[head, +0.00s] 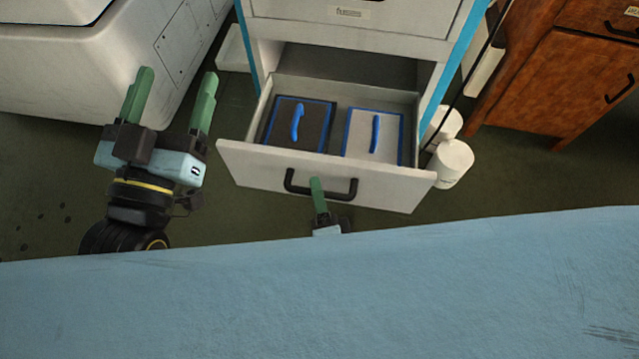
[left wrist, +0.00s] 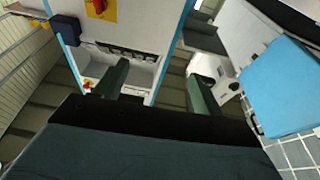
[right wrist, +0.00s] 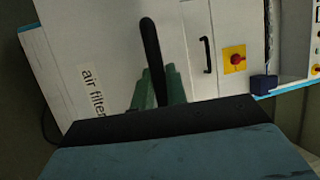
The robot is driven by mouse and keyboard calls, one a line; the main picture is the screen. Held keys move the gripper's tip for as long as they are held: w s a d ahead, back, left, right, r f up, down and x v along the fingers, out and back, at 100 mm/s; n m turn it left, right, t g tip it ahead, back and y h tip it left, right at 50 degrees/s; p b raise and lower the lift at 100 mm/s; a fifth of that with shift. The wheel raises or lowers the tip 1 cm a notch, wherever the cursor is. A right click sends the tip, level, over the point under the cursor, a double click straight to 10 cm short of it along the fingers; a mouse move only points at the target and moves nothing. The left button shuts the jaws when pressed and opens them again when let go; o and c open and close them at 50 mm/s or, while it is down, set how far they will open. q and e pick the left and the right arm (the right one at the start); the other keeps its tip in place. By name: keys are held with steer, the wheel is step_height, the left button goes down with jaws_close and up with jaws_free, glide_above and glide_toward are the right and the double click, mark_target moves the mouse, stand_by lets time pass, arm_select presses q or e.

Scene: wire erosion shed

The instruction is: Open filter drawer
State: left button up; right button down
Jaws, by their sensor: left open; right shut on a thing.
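The filter drawer (head: 255,170) is pulled out from the white cabinet in the head view. Two filters with blue handles lie in it, a dark one (head: 316,134) on the left and a light one (head: 390,148) on the right. My right gripper (head: 318,190) is shut on the black drawer handle (head: 350,190). In the right wrist view its green fingers (right wrist: 158,88) are at the dark handle bar (right wrist: 152,50), beside an "air filter" label (right wrist: 92,92). My left gripper (head: 172,98) is open and empty, left of the drawer; its fingers also show in the left wrist view (left wrist: 155,85).
A blue surface (head: 320,295) fills the bottom of the head view. White cylindrical containers (head: 453,163) stand on the floor right of the drawer. A brown wooden cabinet (head: 560,85) is at the right, and a white machine (head: 90,70) at the left.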

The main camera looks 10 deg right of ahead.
steer(key=c, duration=1.4)
jaws_free()
